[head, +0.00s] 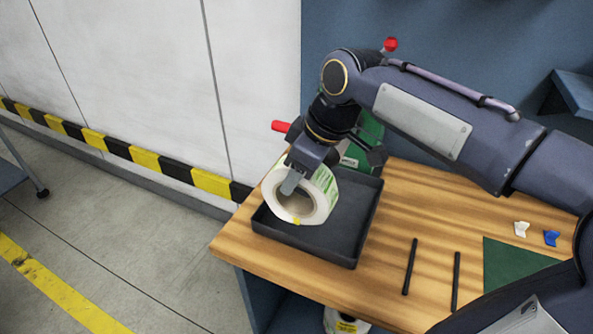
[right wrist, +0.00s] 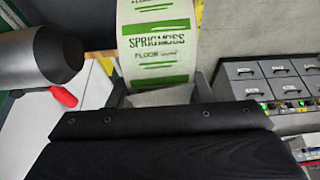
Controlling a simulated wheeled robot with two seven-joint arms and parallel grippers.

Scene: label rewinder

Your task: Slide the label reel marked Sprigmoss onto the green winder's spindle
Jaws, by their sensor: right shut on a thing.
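The Sprigmoss label reel (head: 318,190) is a white roll with green print and an open core, over the left part of the black tray in the head view. Its name reads clearly in the right wrist view (right wrist: 157,42). My right gripper (head: 290,184) is shut on the reel's near side, with one finger in front of the core. The green winder (head: 367,138) stands behind, mostly hidden by my right arm. A grey cylinder with a red lever (right wrist: 40,58) shows at left in the right wrist view, apart from the reel. My left gripper is out of view.
The black tray (head: 352,243) sits on the wooden bench (head: 395,210). Two dark rods (head: 410,267), a green mat (head: 510,268), and small white (head: 521,229) and blue (head: 551,238) pieces lie to the right. Red knobs (head: 390,44) (head: 280,126) stick out near my arm.

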